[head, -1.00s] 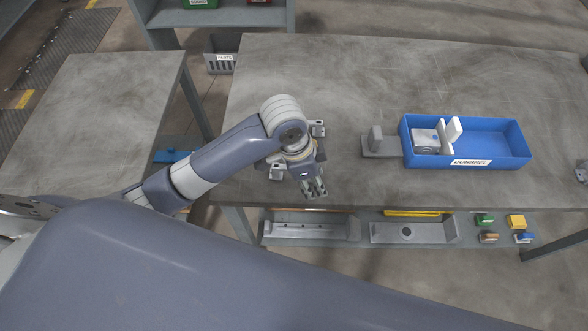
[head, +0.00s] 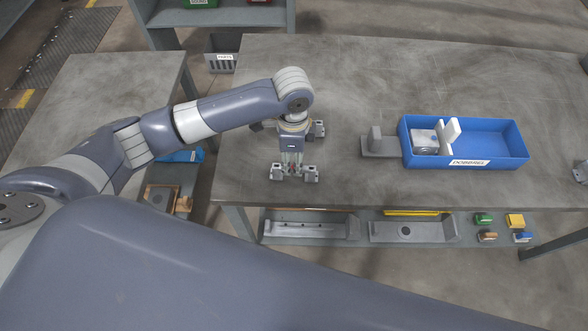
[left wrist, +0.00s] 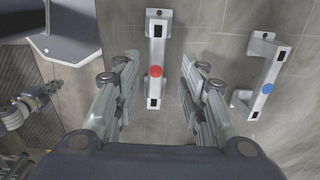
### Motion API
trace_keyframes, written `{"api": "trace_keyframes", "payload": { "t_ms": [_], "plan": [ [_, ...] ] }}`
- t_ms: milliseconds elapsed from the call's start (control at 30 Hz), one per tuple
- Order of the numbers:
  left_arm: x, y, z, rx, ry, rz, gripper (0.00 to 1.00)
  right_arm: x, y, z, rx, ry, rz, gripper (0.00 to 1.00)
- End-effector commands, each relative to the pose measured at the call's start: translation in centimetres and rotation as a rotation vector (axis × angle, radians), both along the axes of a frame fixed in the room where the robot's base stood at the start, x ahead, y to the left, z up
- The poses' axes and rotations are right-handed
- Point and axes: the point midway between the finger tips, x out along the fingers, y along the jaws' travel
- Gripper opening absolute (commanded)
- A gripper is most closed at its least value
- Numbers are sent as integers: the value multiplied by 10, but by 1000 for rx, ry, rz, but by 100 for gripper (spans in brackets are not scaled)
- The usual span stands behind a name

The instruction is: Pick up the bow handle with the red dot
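The bow handle with the red dot (left wrist: 157,47) is a grey bar with a block at each end, lying on the table in the left wrist view. Its red dot (left wrist: 155,71) faces up. In the head view its end blocks (head: 311,174) show near the table's front edge, the middle partly hidden. My left gripper (head: 292,168) points down over it. In the left wrist view the fingers (left wrist: 159,62) are open, one on each side of the bar, not closed on it. A similar handle with a blue dot (left wrist: 262,82) lies to the right.
In the head view the blue-dot handle's end (head: 319,130) shows behind my gripper. A blue bin (head: 505,145) with parts inside stands to the right on the grey table (head: 400,75), beside a grey bracket (head: 376,146). A lower shelf holds trays and small coloured parts.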

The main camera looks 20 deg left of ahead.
Motion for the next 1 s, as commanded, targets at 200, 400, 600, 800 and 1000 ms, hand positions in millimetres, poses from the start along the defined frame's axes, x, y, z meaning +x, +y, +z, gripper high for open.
{"api": "trace_keyframes", "payload": {
  "t_ms": [200,400,600,800,1000],
  "plan": [
    [-5,-3,-31,1,3,0,38,0,-2,12,-3,-1,0,0],
    [-4,-3,-48,1,1,-1,38,0,-3,13,-3,-1,0,0],
    [-4,-3,-48,0,0,-1,38,1,-3,13,-3,0,0,0],
    [-4,-3,-48,0,0,-1,0,0,-3,13,-3,0,-1,0],
    [-3,-4,-47,-1,-2,-1,0,0,-2,13,-3,0,-1,0]
  ]
}}
